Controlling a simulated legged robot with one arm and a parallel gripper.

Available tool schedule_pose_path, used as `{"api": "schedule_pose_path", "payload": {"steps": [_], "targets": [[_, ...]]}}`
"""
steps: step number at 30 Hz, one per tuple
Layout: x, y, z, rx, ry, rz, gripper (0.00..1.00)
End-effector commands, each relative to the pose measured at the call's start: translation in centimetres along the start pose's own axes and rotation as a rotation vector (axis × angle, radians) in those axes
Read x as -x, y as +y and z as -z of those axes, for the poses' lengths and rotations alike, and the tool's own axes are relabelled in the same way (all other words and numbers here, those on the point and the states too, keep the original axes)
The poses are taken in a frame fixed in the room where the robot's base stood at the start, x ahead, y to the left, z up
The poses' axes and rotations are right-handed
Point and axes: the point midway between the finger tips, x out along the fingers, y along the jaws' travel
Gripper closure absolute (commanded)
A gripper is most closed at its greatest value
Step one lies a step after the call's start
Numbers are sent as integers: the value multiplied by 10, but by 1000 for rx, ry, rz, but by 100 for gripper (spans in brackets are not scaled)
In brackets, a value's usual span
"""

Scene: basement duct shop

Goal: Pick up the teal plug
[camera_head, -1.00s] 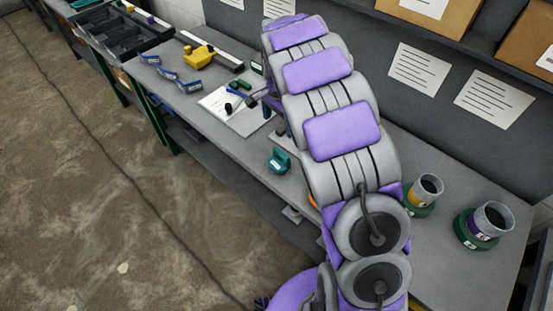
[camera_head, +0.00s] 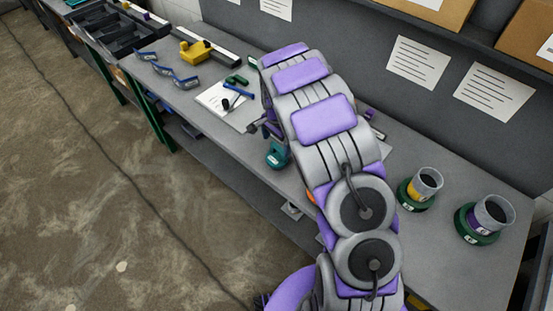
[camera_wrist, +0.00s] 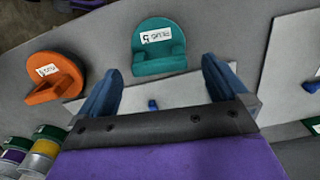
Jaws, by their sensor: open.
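The teal plug (camera_wrist: 160,62) has a round base, a raised grip and a white label. In the wrist view it sits upper middle, ahead of and between the fingertips, apart from both. In the head view the teal plug (camera_head: 277,155) stands near the bench's front edge, partly hidden by my arm. My gripper (camera_wrist: 160,85) is open with blue fingers and nothing between them. In the head view the gripper is mostly hidden behind my arm.
An orange plug (camera_wrist: 52,78) lies left of the teal one. Green-based cups (camera_head: 420,188) stand on the right of the bench. A white sheet (camera_head: 226,103) with small tools, a yellow tool (camera_head: 195,51) and black trays (camera_head: 103,30) lie further left.

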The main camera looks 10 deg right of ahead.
Motion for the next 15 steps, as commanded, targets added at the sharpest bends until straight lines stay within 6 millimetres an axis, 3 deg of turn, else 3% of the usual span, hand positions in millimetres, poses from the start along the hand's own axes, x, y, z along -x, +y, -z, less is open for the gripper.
{"api": "schedule_pose_path", "payload": {"steps": [9, 15], "targets": [[-43, 1, -1, 0, 0, -2, 0], [-46, 1, -1, 0, 1, -1, 0]]}}
